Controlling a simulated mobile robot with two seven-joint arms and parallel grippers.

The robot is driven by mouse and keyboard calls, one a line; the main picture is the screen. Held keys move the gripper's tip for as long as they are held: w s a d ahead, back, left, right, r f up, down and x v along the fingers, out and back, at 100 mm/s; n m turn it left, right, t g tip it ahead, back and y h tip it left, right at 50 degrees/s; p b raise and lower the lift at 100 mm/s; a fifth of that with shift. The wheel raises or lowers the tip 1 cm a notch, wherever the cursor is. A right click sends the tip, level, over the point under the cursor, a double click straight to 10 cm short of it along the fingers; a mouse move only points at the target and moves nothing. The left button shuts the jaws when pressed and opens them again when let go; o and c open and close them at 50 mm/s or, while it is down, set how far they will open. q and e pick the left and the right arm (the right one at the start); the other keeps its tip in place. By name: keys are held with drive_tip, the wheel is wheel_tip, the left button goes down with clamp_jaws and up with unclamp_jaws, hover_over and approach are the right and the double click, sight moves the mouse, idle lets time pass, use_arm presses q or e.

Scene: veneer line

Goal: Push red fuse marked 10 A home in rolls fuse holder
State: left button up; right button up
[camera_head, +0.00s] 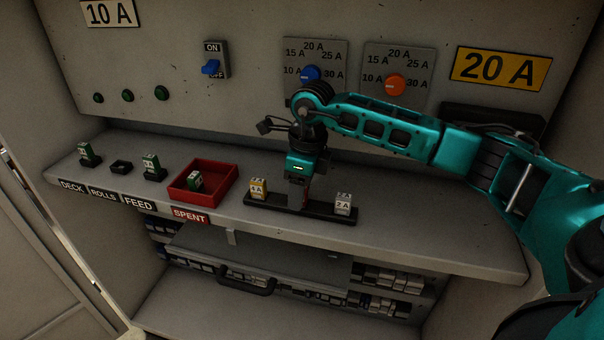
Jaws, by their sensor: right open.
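The rolls fuse holder (121,167) is a small black socket on the shelf at the left, above the ROLLS label, and looks empty. My right gripper (300,187) points down over the black fuse rack (326,211), between a yellow fuse (259,189) and a white fuse (343,204). It is open. A small reddish patch at its fingertips may be the red fuse, mostly hidden by the gripper. I cannot read its marking or tell whether the fingers touch it. My left gripper is out of view.
Green fuses stand in the deck holder (91,162) and feed holder (157,176). A red SPENT tray (220,178) with a green fuse lies between the feed holder and the rack. Behind are a blue switch (211,67), a blue knob (310,74) and an orange knob (394,84).

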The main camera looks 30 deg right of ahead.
drive_tip(key=shift+f, duration=0.2)
clamp_jaws()
idle(0.4)
drive_tip(key=shift+r, duration=0.1)
drive_tip(key=shift+r+p, duration=0.9)
drive_tip(key=shift+r, duration=1.35)
